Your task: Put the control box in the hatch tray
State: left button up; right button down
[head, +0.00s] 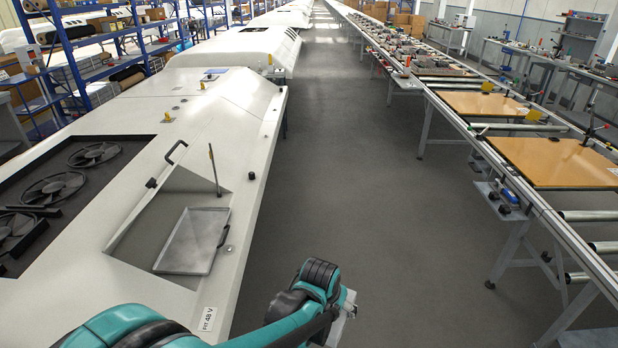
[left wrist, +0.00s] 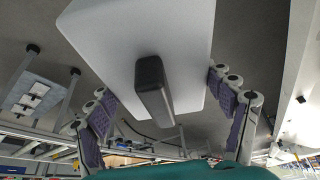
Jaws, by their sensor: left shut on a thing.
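The hatch tray (head: 193,243) is a shallow grey metal tray in the recessed hatch of the white machine housing, at the left in the head view. It looks empty. My left gripper (left wrist: 164,98) has its purple-padded fingers on either side of a pale, flat-faced box with a dark raised bar, which I take to be the control box (left wrist: 105,45). It is shut on this box; the exact contact is hard to see. In the head view my left arm reaches over the aisle, right of the housing, and its wrist mostly hides the gripper and box.
A thin upright rod (head: 215,170) stands at the hatch's back edge. A black handle (head: 177,152) and a black knob (head: 252,176) are on the housing. Fans (head: 55,188) lie in a dark recess at left. The aisle floor (head: 350,180) is clear; a roller conveyor (head: 530,205) runs along the right.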

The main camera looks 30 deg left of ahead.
aim_at(205, 233)
jog(key=i+j+u, duration=0.15)
jog(key=i+u, duration=0.25)
jog(key=i, duration=0.25)
jog(key=i+u, duration=0.45)
jog(key=i, duration=0.2)
jog(key=i+l+u, duration=0.4)
jog(key=i, duration=0.2)
jog(key=i+j+u, duration=0.1)
jog(key=i+u, duration=0.8)
jog(key=k+l, duration=0.05)
